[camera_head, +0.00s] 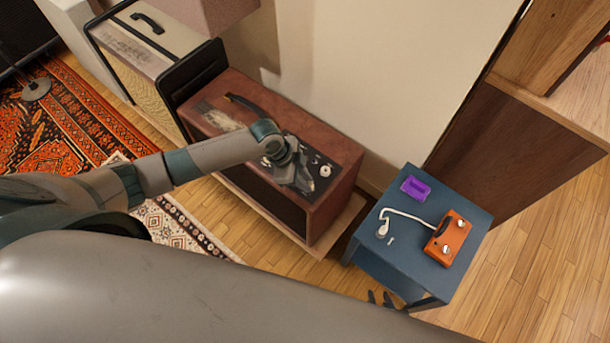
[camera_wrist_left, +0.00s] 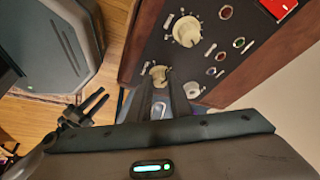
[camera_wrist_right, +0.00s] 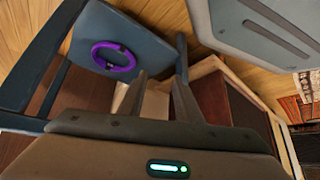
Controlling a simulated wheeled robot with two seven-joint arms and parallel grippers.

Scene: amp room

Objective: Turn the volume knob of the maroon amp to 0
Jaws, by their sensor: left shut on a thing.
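The maroon amp (camera_head: 335,150) stands against the wall, its dark control panel on top. My left gripper (camera_head: 300,176) is over this panel. In the left wrist view, my left gripper (camera_wrist_left: 159,88) is shut on a small cream knob (camera_wrist_left: 158,71) at the panel's edge; the fingers partly hide it. A larger cream knob (camera_wrist_left: 187,31) is farther up the panel and free; a pale knob also shows in the head view (camera_head: 325,171). I cannot read labels or the knob's setting. My right gripper (camera_wrist_right: 158,88) is open and empty, away from the amp.
A blue side table (camera_head: 400,262) stands right of the amp, carrying an orange box (camera_head: 448,239) with a white cable and a purple item (camera_head: 415,188). A cream-and-black amp (camera_head: 135,45) is at left. A patterned rug (camera_head: 65,120) lies on the wooden floor.

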